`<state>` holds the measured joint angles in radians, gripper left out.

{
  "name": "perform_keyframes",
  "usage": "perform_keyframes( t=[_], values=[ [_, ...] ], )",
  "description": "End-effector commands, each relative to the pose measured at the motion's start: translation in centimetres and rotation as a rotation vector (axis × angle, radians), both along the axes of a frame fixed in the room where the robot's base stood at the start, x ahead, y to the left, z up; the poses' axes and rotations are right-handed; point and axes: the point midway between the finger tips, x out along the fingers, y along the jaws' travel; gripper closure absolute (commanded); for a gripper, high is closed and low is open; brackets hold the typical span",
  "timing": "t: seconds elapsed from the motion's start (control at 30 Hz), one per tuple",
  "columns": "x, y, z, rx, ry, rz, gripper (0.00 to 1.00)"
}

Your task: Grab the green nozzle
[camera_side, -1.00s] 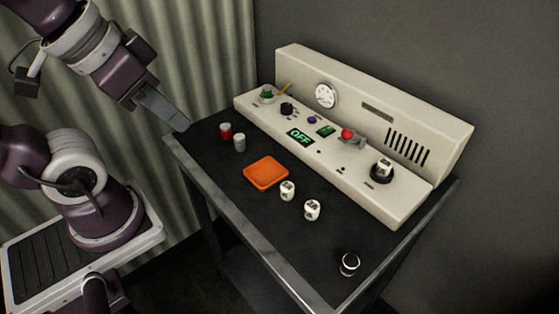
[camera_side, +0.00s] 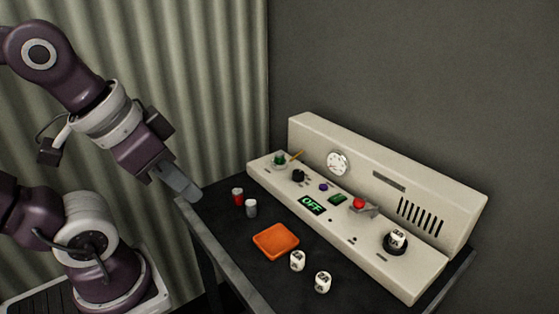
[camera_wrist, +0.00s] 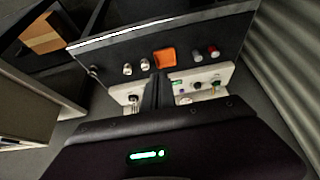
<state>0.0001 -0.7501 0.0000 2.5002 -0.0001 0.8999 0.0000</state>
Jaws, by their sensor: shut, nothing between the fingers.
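The green nozzle (camera_side: 280,160) sits at the left end of the cream panel's lower deck in the side view, with a thin orange-yellow stick beside it. A small green part, probably the nozzle, shows in the wrist view (camera_wrist: 216,84). My gripper (camera_side: 191,195) is shut and empty, at the near left corner of the table, left of the red and grey cylinders and well apart from the nozzle. Its dark fingers also show together in the wrist view (camera_wrist: 158,82), hiding part of the panel.
The cream panel (camera_side: 375,172) carries a gauge, knobs, a red button and a display reading OFF. On the dark table are a red cylinder (camera_side: 238,196), a grey cylinder (camera_side: 251,208), an orange tray (camera_side: 276,240) and two white marked cylinders (camera_side: 297,261). A wall stands behind.

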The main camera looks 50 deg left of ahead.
Motion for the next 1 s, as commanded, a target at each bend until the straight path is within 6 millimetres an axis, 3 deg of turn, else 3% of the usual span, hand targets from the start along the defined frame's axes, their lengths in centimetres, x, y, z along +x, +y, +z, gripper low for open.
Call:
perform_keyframes(
  t=[0.03, 0.23, 0.57, 0.67, 0.8, 0.9, 1.0],
  values=[
    [0.0, 0.0, 0.0, 0.000, 0.000, 0.000, 0.90],
    [0.0, 0.0, 0.0, 0.000, 0.000, 0.000, 0.51],
    [0.5, 0.1, 0.4, -0.013, 0.007, 0.018, 0.50],
    [3.7, 0.7, 2.3, -0.093, 0.061, 0.136, 0.50],
    [13.0, 4.2, 4.6, -0.262, 0.186, 0.472, 0.50],
    [19.8, 8.3, 3.7, -0.340, 0.265, 0.733, 0.50],
    [25.6, 12.9, 0.6, -0.375, 0.329, 0.979, 0.50]
  ],
)
